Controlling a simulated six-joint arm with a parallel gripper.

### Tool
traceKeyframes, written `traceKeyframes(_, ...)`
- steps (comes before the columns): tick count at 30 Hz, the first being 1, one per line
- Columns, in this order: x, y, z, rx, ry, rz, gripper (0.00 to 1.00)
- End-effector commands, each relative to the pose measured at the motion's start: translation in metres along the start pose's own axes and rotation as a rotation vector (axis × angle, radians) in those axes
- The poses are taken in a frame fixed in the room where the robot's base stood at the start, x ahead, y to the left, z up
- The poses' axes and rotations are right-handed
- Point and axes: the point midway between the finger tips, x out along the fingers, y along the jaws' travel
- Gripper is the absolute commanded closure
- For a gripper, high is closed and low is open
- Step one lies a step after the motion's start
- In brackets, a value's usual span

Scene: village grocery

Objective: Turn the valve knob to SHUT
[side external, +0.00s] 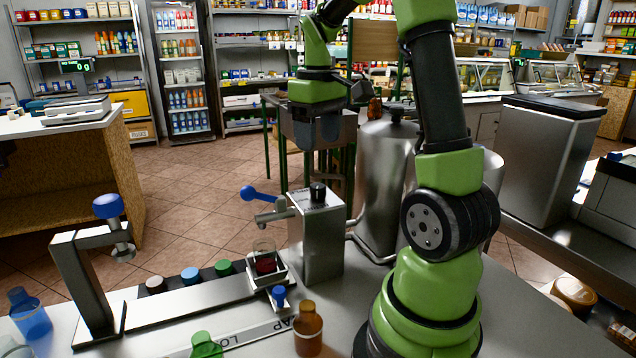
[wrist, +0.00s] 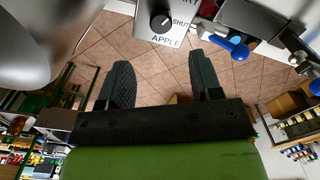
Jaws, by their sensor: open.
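The black valve knob (side external: 318,192) sits on top of a grey metal dispenser box (side external: 318,240). In the wrist view the knob (wrist: 161,21) is near the top edge, with SHUT printed to its right and APPLE below it; a third label is cut off above. A pale mark shows on the knob, seemingly toward the upper right, too small to read surely. My gripper (side external: 316,132) is above the knob, pointing down, apart from it. In the wrist view my gripper (wrist: 158,62) has its fingers spread with nothing between them.
A spout with a blue lever (side external: 260,196) juts left from the box, above a glass of dark red liquid (side external: 265,262). A steel tank (side external: 380,175) stands close behind right. A blue-knobbed clamp stand (side external: 85,270), coloured caps (side external: 190,275) and a brown bottle (side external: 308,330) occupy the counter.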

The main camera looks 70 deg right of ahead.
Motion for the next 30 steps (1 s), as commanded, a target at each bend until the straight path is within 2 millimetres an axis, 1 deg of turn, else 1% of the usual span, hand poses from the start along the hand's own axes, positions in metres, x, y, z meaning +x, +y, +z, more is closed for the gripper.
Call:
traceKeyframes(5,0.025,-0.001,0.001,0.0,-0.006,-0.003,0.41)
traceKeyframes(12,0.068,-0.002,0.001,0.0,-0.005,-0.004,0.41)
traceKeyframes(15,0.081,-0.001,0.001,0.0,-0.003,-0.002,0.41)
traceKeyframes(18,0.09,-0.001,0.001,0.0,-0.001,-0.002,0.41)
traceKeyframes(21,0.094,-0.001,0.0,0.001,0.001,-0.001,0.41)
traceKeyframes(29,0.095,-0.001,0.0,0.001,0.002,-0.001,0.41)
traceKeyframes(30,0.095,-0.001,0.0,0.001,0.002,-0.001,0.5)
